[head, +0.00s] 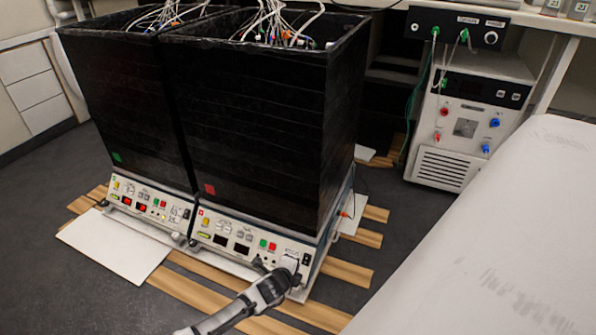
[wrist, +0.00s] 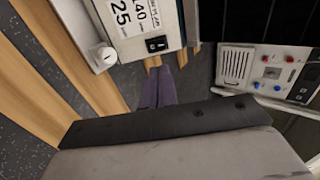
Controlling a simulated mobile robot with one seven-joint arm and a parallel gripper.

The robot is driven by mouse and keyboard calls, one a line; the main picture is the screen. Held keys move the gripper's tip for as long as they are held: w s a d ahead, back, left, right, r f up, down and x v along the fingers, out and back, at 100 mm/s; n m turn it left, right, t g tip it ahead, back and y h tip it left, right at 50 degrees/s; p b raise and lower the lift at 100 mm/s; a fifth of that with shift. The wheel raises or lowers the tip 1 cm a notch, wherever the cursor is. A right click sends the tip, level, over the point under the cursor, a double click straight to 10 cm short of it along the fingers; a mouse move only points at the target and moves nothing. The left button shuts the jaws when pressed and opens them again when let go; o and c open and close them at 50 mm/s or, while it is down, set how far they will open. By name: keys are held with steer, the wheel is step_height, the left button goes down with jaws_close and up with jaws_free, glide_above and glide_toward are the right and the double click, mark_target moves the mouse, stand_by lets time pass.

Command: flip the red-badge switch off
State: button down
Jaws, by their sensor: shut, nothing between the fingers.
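The red badge (head: 210,190) is on the right black box, above a white control panel (head: 240,240) whose two displays look dark. A black rocker switch (head: 306,259) sits at the panel's right end. In the wrist view the switch (wrist: 157,43) is beside a label reading 40 and 25; which way it is tipped is too small to tell. My gripper (head: 291,264) is at the panel's lower right, close to the switch. In the wrist view its fingers (wrist: 159,75) are together and empty, just below the switch in the picture; contact cannot be told.
A green-badge box (head: 117,158) stands at left, its panel (head: 148,205) showing lit red displays. A white unit with knobs (head: 462,130) stands behind at right. Wooden slats (head: 345,272) lie on the dark floor. A large white surface (head: 500,230) fills the right foreground.

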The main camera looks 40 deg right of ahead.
steer(key=shift+p+v, duration=0.4)
steer(key=shift+v, duration=1.55)
